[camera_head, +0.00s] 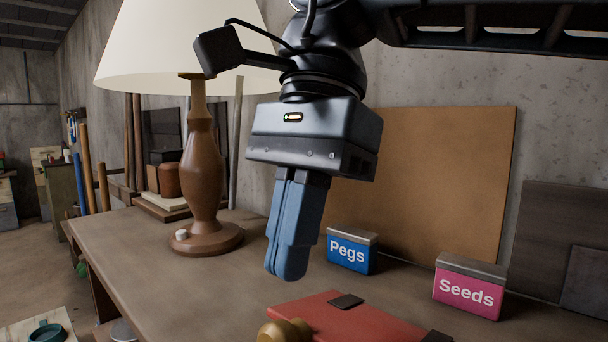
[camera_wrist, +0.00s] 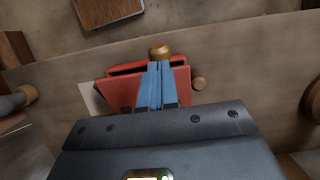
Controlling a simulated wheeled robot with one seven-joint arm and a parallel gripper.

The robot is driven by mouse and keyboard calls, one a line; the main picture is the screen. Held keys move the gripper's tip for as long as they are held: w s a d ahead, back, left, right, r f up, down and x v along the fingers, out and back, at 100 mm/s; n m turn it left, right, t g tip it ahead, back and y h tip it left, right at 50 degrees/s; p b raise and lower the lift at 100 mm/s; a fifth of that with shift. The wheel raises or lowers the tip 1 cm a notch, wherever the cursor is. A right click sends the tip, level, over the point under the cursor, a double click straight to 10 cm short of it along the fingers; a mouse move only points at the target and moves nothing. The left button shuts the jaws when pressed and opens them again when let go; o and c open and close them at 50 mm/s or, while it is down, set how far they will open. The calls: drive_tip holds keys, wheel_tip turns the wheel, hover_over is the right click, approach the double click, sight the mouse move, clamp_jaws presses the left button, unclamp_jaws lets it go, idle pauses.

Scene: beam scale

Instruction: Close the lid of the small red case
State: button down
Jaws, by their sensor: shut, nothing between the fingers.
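The small red case (camera_head: 345,322) lies on the bench at the bottom of the head view, partly cut off by the frame. Dark fittings sit along its far edge, and a round brass-coloured knob (camera_head: 284,332) shows at its near left. In the wrist view the red case (camera_wrist: 180,80) lies beyond my fingers, with a dark gap along its upper side. How far the lid stands open I cannot tell. My gripper (camera_head: 286,278) is shut and empty, pointing down above the case's left part. In the wrist view its blue fingers (camera_wrist: 157,66) hide the case's middle.
A blue Pegs box (camera_head: 350,251) and a pink Seeds box (camera_head: 468,287) stand behind the case. A lamp with a brown base (camera_head: 207,239) stands at the left. A brown board (camera_head: 430,190) leans on the wall. The bench's left-middle (camera_head: 180,290) is clear.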

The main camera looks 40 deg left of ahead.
sight(273, 325)
drive_tip(key=shift+x, duration=1.85)
drive_tip(key=shift+s+f, duration=0.1)
